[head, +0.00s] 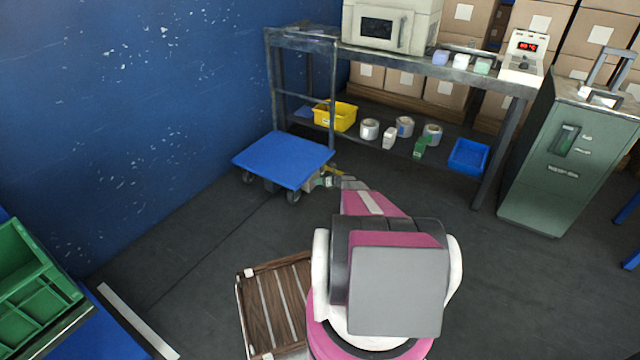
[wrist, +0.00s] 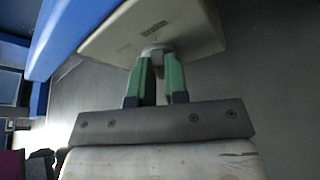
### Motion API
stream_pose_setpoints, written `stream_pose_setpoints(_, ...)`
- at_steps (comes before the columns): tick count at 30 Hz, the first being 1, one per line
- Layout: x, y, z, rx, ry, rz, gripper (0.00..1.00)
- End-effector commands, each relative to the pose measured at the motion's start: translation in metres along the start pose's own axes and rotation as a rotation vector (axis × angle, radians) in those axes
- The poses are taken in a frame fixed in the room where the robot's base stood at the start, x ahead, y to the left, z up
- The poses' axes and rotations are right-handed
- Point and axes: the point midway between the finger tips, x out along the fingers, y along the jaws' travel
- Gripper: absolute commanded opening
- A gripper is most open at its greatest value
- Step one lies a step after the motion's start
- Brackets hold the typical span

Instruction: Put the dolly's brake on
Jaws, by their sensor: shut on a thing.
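The blue-topped dolly (head: 283,158) stands on dark wheels beside the blue wall, in front of the shelf bench. In the wrist view its blue edge (wrist: 62,38) runs along the left. A beige housing (wrist: 192,28) with dark lettering sits beside that edge. A small round grey knob (wrist: 155,47) sticks out of the housing towards me. My gripper (wrist: 160,62) has its green fingers closed around the knob, which they partly hide. In the head view my gripper (head: 324,183) reaches the dolly's right corner, where the brake is too small to make out.
A green cabinet (head: 545,190) is at the right. Floor right of the dolly is clear.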

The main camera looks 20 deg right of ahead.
Motion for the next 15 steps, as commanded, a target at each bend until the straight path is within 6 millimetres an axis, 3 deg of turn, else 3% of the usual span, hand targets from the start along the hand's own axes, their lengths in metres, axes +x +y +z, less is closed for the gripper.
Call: stream_pose_setpoints(15,-0.0009,-0.0015,-0.0003,0.049,0.000,0.018,0.00)
